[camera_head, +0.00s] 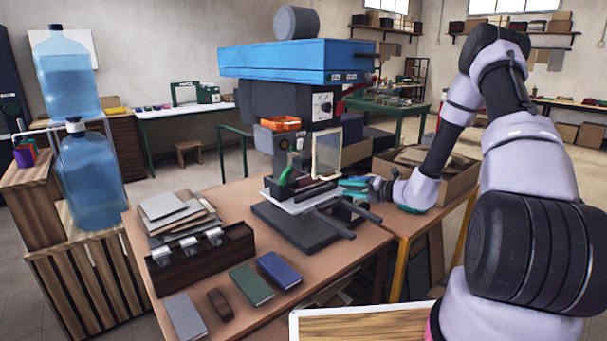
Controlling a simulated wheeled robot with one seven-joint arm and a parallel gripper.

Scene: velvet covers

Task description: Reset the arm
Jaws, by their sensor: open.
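My arm reaches in from the right side of the head view, bent at a high elbow. My gripper (345,189) is at the right side of the blue-topped press (285,62), just above the brown worktable (234,204). Its teal fingers point left toward the press bed, where a white sheet (303,197) lies. The fingers are small in the picture, apart, and I see nothing held between them. I cannot tell whether they touch the press.
A green cover (250,285), a blue cover (279,270), a grey cover (185,318) and a small brown block (220,304) lie at the table's front. A dark rack (201,257) stands behind. A cardboard box (455,187) is close to my forearm. Water bottles (90,178) stand left.

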